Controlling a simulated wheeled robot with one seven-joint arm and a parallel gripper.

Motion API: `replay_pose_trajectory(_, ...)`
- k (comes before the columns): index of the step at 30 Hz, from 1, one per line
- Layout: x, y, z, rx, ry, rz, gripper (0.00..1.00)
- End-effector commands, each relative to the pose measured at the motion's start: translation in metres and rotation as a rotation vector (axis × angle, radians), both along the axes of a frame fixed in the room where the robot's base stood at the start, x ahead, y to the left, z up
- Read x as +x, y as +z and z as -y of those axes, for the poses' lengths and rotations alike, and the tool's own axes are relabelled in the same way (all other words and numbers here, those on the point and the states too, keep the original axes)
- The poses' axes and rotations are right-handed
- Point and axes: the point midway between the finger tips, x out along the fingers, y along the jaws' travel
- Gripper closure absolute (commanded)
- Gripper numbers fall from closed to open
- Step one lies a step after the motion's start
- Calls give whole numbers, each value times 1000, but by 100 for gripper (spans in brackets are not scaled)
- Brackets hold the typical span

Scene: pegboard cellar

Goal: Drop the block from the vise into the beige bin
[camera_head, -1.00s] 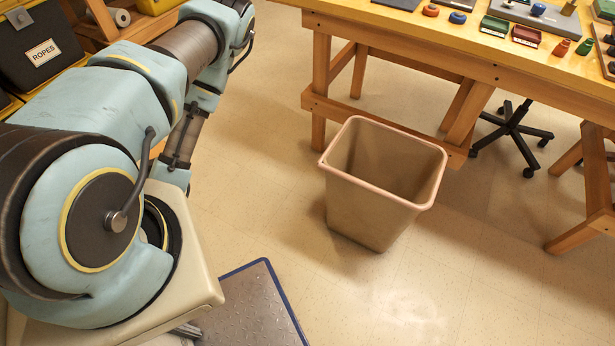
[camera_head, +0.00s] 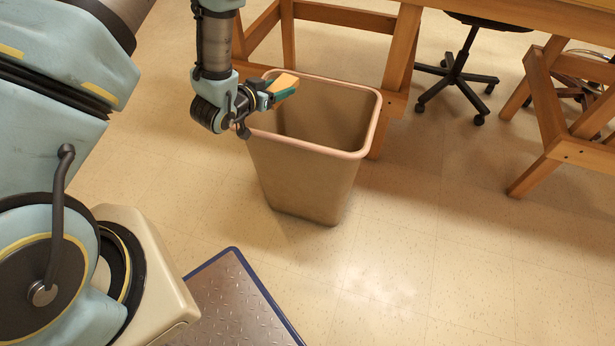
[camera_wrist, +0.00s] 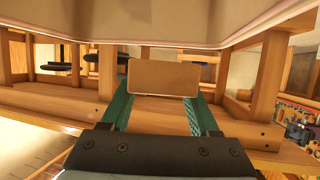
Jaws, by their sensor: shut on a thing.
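The beige bin (camera_head: 315,165) stands on the floor with its pinkish rim and open top facing up. In the head view my gripper (camera_head: 282,90) is over the left part of the bin's mouth, near the rim. It is shut on an orange-tan block (camera_head: 284,82). In the wrist view the block (camera_wrist: 163,76) shows as a flat tan face between the two green fingers. The bin's beige wall and rim (camera_wrist: 150,25) fill the top of that view. The vise is not in view.
A wooden workbench (camera_head: 403,50) stands behind the bin, its legs close to the bin's right and back. A black wheeled chair base (camera_head: 455,75) is under it. A metal floor plate with a blue edge (camera_head: 238,300) lies in front.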

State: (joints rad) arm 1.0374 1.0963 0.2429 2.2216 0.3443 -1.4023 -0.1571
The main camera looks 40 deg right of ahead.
Motion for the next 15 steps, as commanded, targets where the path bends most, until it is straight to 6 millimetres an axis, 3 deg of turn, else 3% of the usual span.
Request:
replay_pose_trajectory(1, -12, -4, 20, -8, -69, 5, 94)
replay_pose_trajectory(3, -29, 0, 39, -6, -155, 3, 94)
replay_pose_trajectory(6, -47, 5, 58, -4, -246, 3, 94)
replay_pose_trajectory(10, -61, 10, 69, 0, -307, -1, 94)
replay_pose_trajectory(15, -64, 4, 70, 2, -318, -3, 94)
